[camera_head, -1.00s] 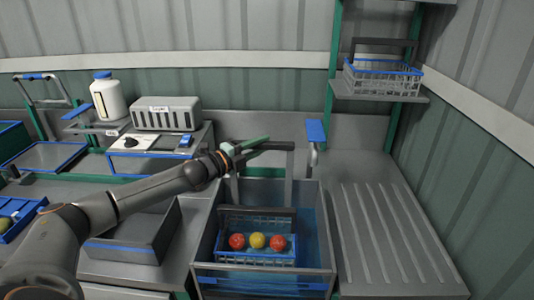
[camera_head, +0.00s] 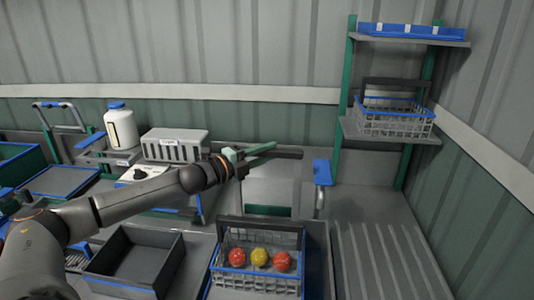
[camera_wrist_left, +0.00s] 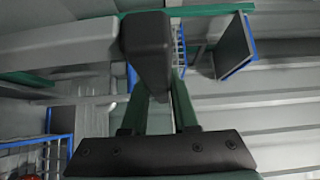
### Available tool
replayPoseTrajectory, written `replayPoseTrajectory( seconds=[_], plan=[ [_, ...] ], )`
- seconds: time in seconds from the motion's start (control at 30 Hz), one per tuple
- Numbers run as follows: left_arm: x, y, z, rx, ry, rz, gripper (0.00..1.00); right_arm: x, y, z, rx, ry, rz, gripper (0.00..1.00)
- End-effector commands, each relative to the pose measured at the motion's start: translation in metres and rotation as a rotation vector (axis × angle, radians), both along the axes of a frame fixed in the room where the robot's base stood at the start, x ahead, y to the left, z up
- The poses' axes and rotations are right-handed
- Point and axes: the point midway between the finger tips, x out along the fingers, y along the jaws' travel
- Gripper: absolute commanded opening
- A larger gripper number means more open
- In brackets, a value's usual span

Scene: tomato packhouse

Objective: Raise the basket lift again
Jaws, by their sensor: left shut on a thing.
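My left gripper (camera_head: 258,151) reaches in from the left over the back of the sink tank, its green fingers shut on a dark bar (camera_head: 288,155), the lift's handle. In the left wrist view the fingers (camera_wrist_left: 160,105) close on the bar's dark end (camera_wrist_left: 148,45). The basket (camera_head: 258,284), grey with a blue rim and dark upright handle, sits level at the wash tank (camera_head: 316,240), high near its rim. It holds two red tomatoes and a yellow one (camera_head: 259,257). My right gripper is not in view.
A shelf rack with another empty basket (camera_head: 393,119) stands at the back right. A ribbed drainboard (camera_head: 375,255) lies right of the tank. A blue-topped post (camera_head: 322,173) stands behind it. A grey bin (camera_head: 135,258), a vented box (camera_head: 174,146) and a white bottle (camera_head: 120,128) are left.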

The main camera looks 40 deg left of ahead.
Motion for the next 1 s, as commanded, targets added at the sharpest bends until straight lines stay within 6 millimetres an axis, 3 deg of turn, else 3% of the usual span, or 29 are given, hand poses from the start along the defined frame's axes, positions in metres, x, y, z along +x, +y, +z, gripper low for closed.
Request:
replayPoseTrajectory(
  seconds=[0.03,0.13,0.17,0.4,1.0],
  plan=[
    [0.001,0.002,0.010,0.003,-0.017,0.002,0.00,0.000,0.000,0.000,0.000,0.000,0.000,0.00],
    [0.001,0.002,0.010,0.004,-0.018,0.002,0.00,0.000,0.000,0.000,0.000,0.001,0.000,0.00],
    [0.001,0.002,0.010,0.004,-0.018,0.002,0.30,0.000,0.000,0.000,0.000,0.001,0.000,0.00],
    [0.001,0.002,0.008,0.002,-0.014,0.002,0.57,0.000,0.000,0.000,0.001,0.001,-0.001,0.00],
    [-0.011,0.006,-0.001,-0.002,-0.004,0.007,0.57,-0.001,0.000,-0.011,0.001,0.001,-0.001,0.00]
  ],
)
